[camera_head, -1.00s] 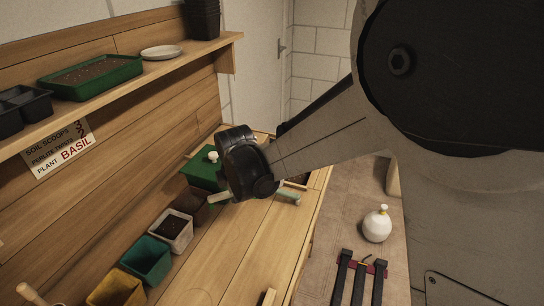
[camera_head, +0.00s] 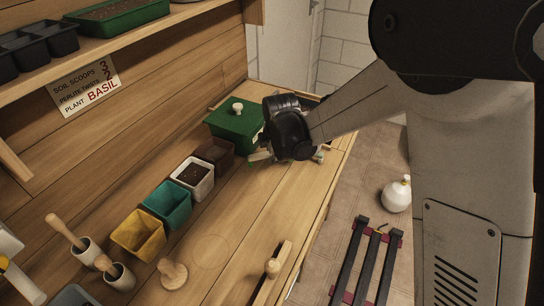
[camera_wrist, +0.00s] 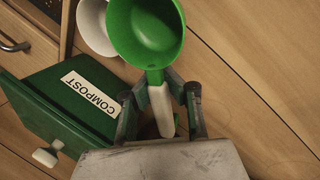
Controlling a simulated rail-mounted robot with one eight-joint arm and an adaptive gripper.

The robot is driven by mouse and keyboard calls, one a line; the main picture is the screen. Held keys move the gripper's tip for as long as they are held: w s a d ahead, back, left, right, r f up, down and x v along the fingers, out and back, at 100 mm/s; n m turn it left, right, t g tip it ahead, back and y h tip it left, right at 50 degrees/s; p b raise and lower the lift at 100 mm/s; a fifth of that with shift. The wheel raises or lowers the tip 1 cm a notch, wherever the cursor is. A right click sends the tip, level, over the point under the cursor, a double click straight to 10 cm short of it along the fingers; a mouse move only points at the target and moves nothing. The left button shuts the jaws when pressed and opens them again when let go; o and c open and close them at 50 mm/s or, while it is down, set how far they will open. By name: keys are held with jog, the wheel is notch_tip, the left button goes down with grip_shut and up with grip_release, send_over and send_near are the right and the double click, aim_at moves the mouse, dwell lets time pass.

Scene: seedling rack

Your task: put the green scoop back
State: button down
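The green scoop (camera_wrist: 146,28) has a round green bowl and a white handle (camera_wrist: 161,105). In the wrist view its handle runs between the two fingers of my gripper (camera_wrist: 158,82), which look closed on it near the neck. The bowl points away from the wrist. In the head view my gripper (camera_head: 290,158) is over the bench, just right of the green compost box; its body hides most of the scoop. The compost box (camera_head: 231,127) has its lid on, with a white knob. Its COMPOST label (camera_wrist: 90,93) shows in the wrist view.
Several pots stand in a row along the bench: dark brown, white (camera_head: 206,184), teal (camera_head: 166,203) and yellow (camera_head: 138,235). Wooden-handled tools stand front left. The bench (camera_head: 225,235) has free room right of the pots. A white bottle (camera_head: 397,195) stands beyond its right edge.

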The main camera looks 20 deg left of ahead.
jog(key=shift+f+b, duration=0.4)
jog(key=shift+b, duration=0.05)
jog(key=shift+f, duration=0.25)
jog(key=c, duration=1.9)
grip_release()
jog(key=shift+r, duration=0.1)
